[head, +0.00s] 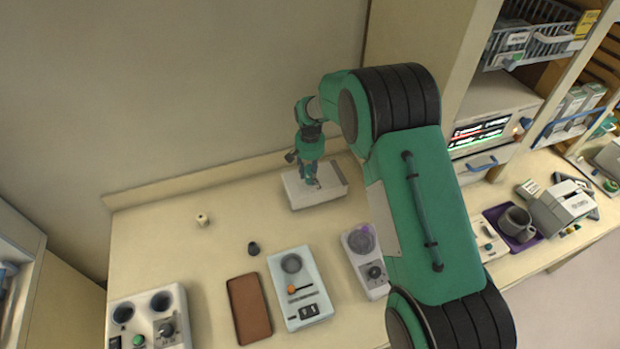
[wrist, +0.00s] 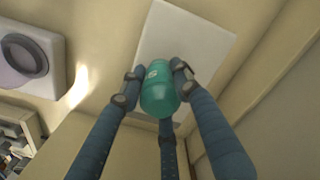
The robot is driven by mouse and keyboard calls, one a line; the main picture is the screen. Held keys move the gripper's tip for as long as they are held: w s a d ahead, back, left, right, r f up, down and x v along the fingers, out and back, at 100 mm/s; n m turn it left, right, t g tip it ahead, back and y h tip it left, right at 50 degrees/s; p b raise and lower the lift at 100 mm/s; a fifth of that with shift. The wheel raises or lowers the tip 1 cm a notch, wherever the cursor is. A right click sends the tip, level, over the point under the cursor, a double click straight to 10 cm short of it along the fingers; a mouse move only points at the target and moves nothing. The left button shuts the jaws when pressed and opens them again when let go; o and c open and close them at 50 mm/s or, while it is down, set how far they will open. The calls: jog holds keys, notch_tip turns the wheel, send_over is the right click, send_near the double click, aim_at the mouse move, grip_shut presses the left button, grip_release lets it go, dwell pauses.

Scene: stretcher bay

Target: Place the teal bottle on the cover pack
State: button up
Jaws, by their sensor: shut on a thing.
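The teal bottle (wrist: 160,88) is held between the blue fingers of my gripper (wrist: 158,92) in the wrist view. My gripper is shut on it. The cover pack (head: 329,194) is a flat white block near the back wall in the head view. It also shows as a pale rectangle beyond the bottle in the wrist view (wrist: 192,38). My gripper (head: 311,183) is over the pack in the head view. The bottle is hard to tell from the fingers there. I cannot tell whether its base touches the pack.
A brown flat case (head: 249,309), a light tray with an orange-tipped item (head: 301,312) and a grey device (head: 361,246) lie in front of the pack. A small cream piece (head: 202,220) and a dark piece (head: 253,248) stand to its left. The counter's left-back area is mostly clear.

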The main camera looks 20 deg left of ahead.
jog(key=shift+f, duration=1.15)
jog(key=shift+f, duration=0.15)
jog(key=o, duration=1.2)
notch_tip(320, 180, up, 12)
jog(key=shift+r+b, duration=0.15)
jog(key=shift+b, duration=0.4)
